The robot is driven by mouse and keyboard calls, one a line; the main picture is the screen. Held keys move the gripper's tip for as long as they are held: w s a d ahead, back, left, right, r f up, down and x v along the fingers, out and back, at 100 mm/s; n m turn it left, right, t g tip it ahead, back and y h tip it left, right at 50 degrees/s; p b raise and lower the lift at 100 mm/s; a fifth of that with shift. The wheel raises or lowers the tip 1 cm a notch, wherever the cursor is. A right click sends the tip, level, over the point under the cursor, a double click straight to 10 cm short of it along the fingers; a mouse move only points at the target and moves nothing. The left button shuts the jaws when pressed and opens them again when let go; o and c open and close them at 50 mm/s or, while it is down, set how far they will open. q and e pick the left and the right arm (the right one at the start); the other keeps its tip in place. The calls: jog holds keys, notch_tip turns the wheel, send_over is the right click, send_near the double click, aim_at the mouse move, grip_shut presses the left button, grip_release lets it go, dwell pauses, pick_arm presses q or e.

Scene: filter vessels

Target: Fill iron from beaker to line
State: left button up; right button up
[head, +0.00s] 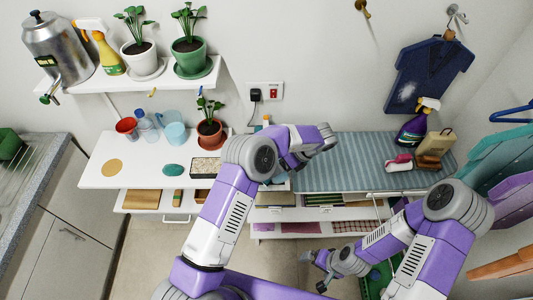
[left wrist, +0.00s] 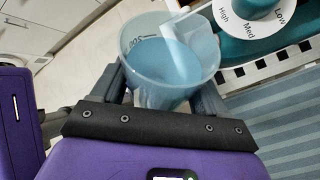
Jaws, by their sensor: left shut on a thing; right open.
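My left gripper (left wrist: 163,95) is shut on a translucent blue beaker (left wrist: 160,85), which has dark graduation marks near its rim. A pale part crosses the beaker's mouth from above; I cannot tell whether it belongs to the iron. The iron's teal body with a white High, Med, Low dial (left wrist: 252,14) is just beyond the beaker at the upper right. I cannot make out the iron's fill line or the water level. In the head view my left arm hides the beaker and most of the iron. My right gripper (head: 316,270) is open and empty, low in front of the shelves.
A striped ironing board (head: 350,165) is right of my left arm, with a spray bottle (head: 412,128) at its far right. A white table (head: 95,172) at left holds a red cup (head: 126,127), blue vessels (head: 175,133) and a potted plant (head: 209,130). Clothes hang at right.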

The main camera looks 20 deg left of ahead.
pick_arm(q)
jog(key=shift+p, duration=0.35)
jog(key=shift+g, duration=0.3)
dwell(0.8)
jog(key=shift+h+p, duration=0.3)
jog(key=shift+p, duration=0.05)
jog(key=shift+g+p, duration=0.3)
jog(key=shift+p, duration=0.3)
dwell(1.6)
jog(key=shift+m+g+h+p, duration=0.4)
jog(key=shift+m+h+p, duration=0.1)
jog(key=shift+h+p, duration=0.2)
dwell(3.3)
